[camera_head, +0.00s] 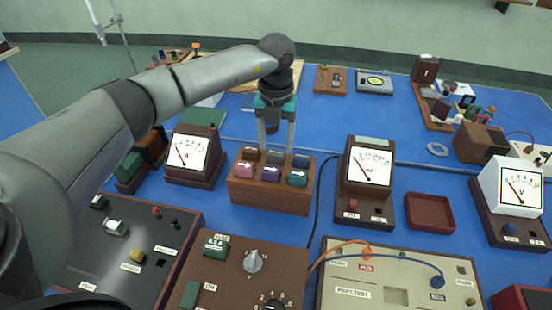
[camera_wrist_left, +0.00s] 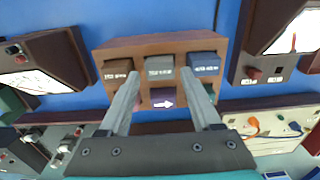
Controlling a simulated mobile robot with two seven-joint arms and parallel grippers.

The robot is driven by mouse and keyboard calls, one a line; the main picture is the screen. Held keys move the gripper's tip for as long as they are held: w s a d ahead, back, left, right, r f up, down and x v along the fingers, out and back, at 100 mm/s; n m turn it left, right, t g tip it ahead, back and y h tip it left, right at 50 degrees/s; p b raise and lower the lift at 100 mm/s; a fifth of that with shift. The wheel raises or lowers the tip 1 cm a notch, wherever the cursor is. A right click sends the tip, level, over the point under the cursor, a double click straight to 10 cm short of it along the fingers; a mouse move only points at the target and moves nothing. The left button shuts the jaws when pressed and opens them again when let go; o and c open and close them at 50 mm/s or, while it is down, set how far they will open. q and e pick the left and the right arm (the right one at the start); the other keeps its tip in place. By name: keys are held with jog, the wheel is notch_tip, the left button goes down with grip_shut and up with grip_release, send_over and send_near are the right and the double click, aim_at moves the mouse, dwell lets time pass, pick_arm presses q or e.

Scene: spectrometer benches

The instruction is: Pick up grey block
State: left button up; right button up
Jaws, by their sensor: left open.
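The grey block (camera_wrist_left: 160,68) sits in the middle of the far row of a wooden block rack (camera_head: 270,197). A brown block (camera_wrist_left: 118,68) is on its left and a dark blue block (camera_wrist_left: 204,64) on its right in the left wrist view. The head view also shows the grey block (camera_head: 276,156), partly behind my gripper. My left gripper (camera_head: 276,143) is open and points down over the rack. In the wrist view its fingers (camera_wrist_left: 160,80) appear on either side of the grey block, apart from it; their exact height is unclear. My right gripper is out of view.
In the near row are pink, purple and green blocks with white arrows (camera_head: 271,170). Meters stand left (camera_head: 186,153) and right (camera_head: 369,165) of the rack. Control panels lie in front. A red tray (camera_head: 430,212) stands farther right.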

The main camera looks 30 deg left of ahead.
aim_at(276, 158)
pick_arm(q)
notch_tip(276, 158, down, 2)
jog(key=shift+f, duration=0.2)
jog(key=shift+c, duration=0.3)
grip_shut()
